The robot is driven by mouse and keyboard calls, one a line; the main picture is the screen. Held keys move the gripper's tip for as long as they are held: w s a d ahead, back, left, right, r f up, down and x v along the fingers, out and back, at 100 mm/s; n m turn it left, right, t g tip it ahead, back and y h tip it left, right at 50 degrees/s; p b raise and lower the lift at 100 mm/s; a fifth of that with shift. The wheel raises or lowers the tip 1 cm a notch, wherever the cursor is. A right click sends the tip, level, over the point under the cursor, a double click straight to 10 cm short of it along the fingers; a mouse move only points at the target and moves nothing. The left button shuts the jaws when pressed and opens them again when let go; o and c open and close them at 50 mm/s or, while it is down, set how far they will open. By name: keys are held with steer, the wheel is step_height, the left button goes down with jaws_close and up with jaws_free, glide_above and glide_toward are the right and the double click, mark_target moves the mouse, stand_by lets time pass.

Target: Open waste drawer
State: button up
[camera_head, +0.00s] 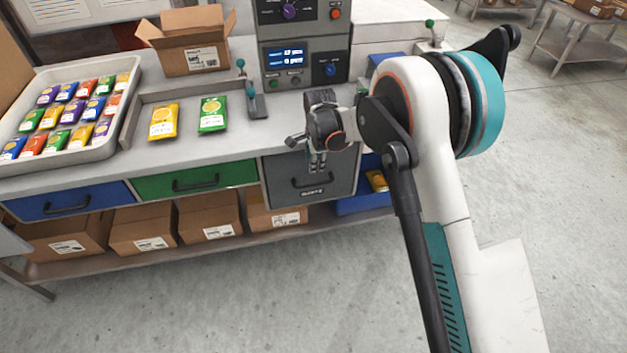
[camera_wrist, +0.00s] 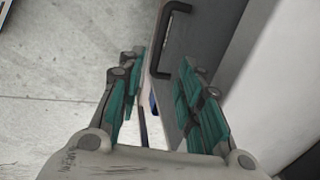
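The grey drawer (camera_head: 343,174) under the right part of the counter has a dark bar handle (camera_head: 312,181) and a small label too blurred to read surely. It looks shut. My gripper (camera_head: 317,168) hangs in front of this drawer's face, near the handle. In the wrist view my gripper (camera_wrist: 160,72) is open, with its two teal-padded fingers apart. The dark handle (camera_wrist: 161,40) shows between and just beyond the fingertips, against the grey drawer face (camera_wrist: 205,35). I cannot tell whether a finger touches it.
A green drawer (camera_head: 160,183) and a blue drawer (camera_head: 95,199) sit to the left. Cardboard boxes (camera_head: 142,228) stand on the shelf below. A blue bin (camera_head: 362,204) is right of the grey drawer. Seed-like packets and a tray (camera_head: 112,142) lie on the counter. The floor in front is clear.

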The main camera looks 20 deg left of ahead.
mark_target(313, 183)
steer(key=f+b, duration=0.1)
steer(key=f, duration=0.3)
steer(key=w+a+f+b, duration=0.1)
steer(key=f+b, duration=0.1)
steer(key=f, duration=0.2)
steer(key=w+f+b, duration=0.1)
steer(key=f, duration=0.4)
steer(key=shift+w+a, duration=0.1)
steer(key=shift+a, duration=0.05)
jaws_close()
